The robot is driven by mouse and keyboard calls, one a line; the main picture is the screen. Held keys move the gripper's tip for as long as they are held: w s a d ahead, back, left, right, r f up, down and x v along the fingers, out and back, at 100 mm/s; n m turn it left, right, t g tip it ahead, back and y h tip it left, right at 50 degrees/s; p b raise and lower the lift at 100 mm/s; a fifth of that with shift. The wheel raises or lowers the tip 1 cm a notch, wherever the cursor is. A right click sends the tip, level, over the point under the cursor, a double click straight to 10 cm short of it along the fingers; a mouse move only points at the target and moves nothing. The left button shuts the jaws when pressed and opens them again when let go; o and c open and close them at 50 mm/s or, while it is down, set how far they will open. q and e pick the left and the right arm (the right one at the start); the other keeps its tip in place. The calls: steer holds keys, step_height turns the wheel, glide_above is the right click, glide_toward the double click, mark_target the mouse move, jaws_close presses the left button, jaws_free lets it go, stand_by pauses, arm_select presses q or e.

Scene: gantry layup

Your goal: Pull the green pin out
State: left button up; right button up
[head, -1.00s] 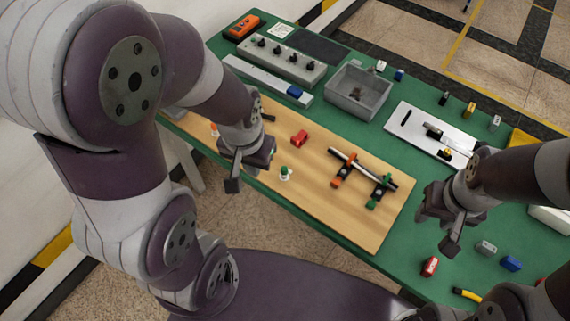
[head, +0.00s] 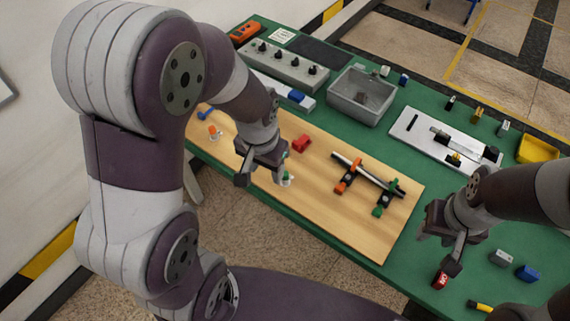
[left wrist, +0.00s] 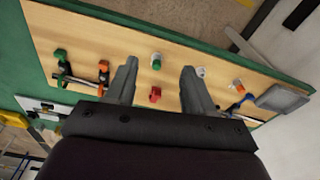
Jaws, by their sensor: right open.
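The green pin (head: 287,177) stands on the wooden board, with a green top above a white base. In the head view my left gripper (head: 262,174) is just left of it and partly covers it. The pin also shows in the left wrist view (left wrist: 156,61), between the two finger lines and beyond them. My left gripper is open and empty; its fingers also show in the left wrist view (left wrist: 157,72). I cannot tell how high it is above the board. My right gripper (head: 438,248) is open over the right part of the green table, apart from the pin.
The wooden board (head: 320,215) carries a red block (head: 301,143), an orange pin (head: 212,131) and a rod (head: 370,175) in orange and green clamps. A grey bin (head: 361,95) and a white plate (head: 410,135) lie behind. A red piece (head: 440,280) is below my right gripper.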

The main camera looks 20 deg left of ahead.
mark_target(285, 173)
arm_select(q)
steer(key=w+d+f+m+g+b, duration=0.15)
steer(key=w+m, duration=0.35)
steer(key=m, duration=0.6)
steer(key=w+a+f+m+b, duration=0.1)
steer(key=w+f+m+b, duration=0.3)
steer(key=m, duration=0.6)
steer(key=f+p, duration=0.1)
steer(key=f, duration=0.2)
steer(key=w+f+p, duration=0.1)
steer(key=f, duration=0.3)
steer(key=f+p, duration=0.1)
steer(key=f, duration=0.3)
steer(key=shift+w+d, duration=0.25)
steer(key=shift+w, duration=0.1)
arm_select(e)
steer(key=f, duration=0.5)
steer(key=shift+w, duration=0.2)
arm_select(q)
jaws_close()
steer(key=c, duration=0.9)
jaws_free()
jaws_close()
steer(key=shift+r, duration=0.1)
arm_select(e)
steer(key=shift+r, duration=0.1)
